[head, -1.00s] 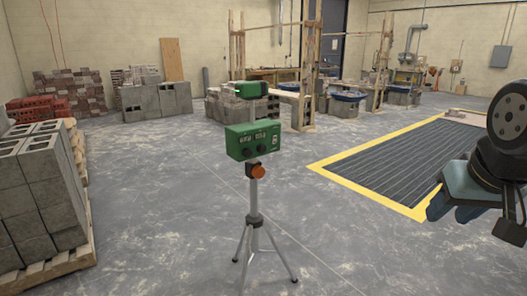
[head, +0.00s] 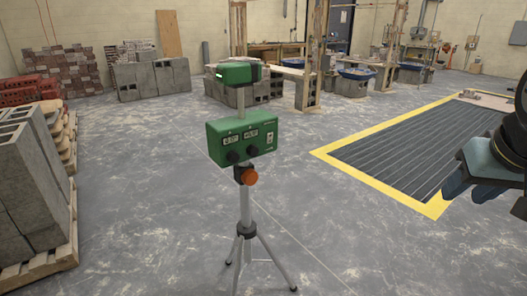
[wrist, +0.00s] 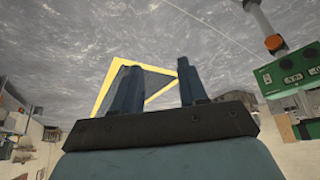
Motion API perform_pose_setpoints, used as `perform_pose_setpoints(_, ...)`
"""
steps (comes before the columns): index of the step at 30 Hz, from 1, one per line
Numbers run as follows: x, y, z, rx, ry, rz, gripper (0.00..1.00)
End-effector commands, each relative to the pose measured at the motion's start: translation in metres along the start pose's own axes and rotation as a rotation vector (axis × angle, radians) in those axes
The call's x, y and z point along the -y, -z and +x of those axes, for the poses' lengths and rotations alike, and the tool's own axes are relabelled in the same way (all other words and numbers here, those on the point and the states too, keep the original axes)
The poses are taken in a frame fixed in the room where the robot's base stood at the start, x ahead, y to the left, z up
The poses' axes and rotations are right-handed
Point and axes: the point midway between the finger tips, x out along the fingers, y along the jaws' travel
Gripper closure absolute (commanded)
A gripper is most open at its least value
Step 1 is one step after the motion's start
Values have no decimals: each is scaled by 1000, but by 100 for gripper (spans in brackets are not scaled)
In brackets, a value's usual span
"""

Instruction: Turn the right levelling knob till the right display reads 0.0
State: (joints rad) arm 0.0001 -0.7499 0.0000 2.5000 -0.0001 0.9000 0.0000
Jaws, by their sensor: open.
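The green levelling box (head: 240,139) stands on a tripod. Its left display (head: 230,140) seems to read 0.0; the right display (head: 251,134) shows digits too small to read surely. Below them are two black knobs, the left knob (head: 233,157) and the right knob (head: 253,152). The box also shows, turned over, at the right edge of the wrist view (wrist: 268,76). My gripper (wrist: 155,72) is open and empty, its blue fingers apart over the floor. It also shows at the right edge of the head view, well apart from the box.
The tripod (head: 244,229) spreads its legs on open floor, with an orange knob (head: 250,177) under the box. Grey blocks on a pallet (head: 45,270) stand at left. A yellow-edged grating (head: 420,150) lies at right. The floor between is clear.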

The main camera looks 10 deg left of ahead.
Motion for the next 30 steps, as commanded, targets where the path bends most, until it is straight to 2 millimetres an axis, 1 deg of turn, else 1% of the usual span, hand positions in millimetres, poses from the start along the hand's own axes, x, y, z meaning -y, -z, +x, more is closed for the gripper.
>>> perform_pose_setpoints(5,0,0,0,0,0,0,57)
perform_pose_setpoints(8,0,1,0,-2,0,-1,49)
perform_pose_setpoints(11,2,10,6,-17,0,-11,39)
perform_pose_setpoints(13,-1,22,14,-38,1,-26,33)
perform_pose_setpoints(17,6,58,38,-109,5,-69,32)
perform_pose_setpoints(18,10,70,47,-135,8,-85,32)
perform_pose_setpoints(20,18,88,60,-176,14,-110,32)
perform_pose_setpoints(21,23,99,69,-204,20,-126,32)
perform_pose_setpoints(24,39,126,91,-272,38,-169,32)
perform_pose_setpoints(26,50,140,104,-313,52,-194,32)
perform_pose_setpoints(30,79,169,134,-407,95,-254,32)
